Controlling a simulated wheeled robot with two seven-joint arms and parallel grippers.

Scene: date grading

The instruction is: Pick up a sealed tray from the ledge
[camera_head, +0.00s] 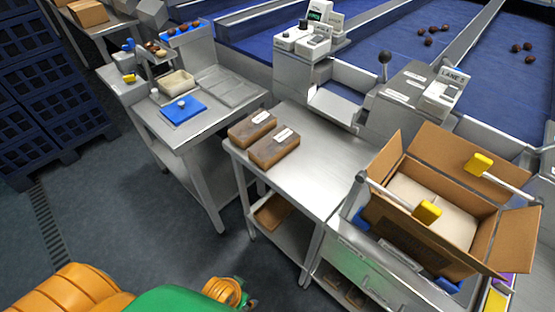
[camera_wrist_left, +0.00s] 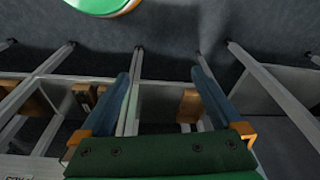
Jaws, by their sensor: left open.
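Two sealed trays lie side by side on the steel ledge (camera_head: 322,160). Both are brown with a white label on top: the rear tray (camera_head: 245,130) and the front tray (camera_head: 268,155). My left arm shows at the bottom left of the head view, orange and green, well short of the trays. In the left wrist view my left gripper (camera_wrist_left: 163,75) has its two blue fingers wide apart with nothing between them. That view looks over floor, table legs and a low shelf; neither ledge tray can be made out there. My right gripper is not in view.
An open cardboard box (camera_head: 395,232) stands right of the ledge, with yellow-ended arms over it. A side table (camera_head: 190,130) holds a blue board (camera_head: 183,110) and a cream tub (camera_head: 176,83). Dark blue crates (camera_head: 50,90) stand at the left. The floor before the ledge is clear.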

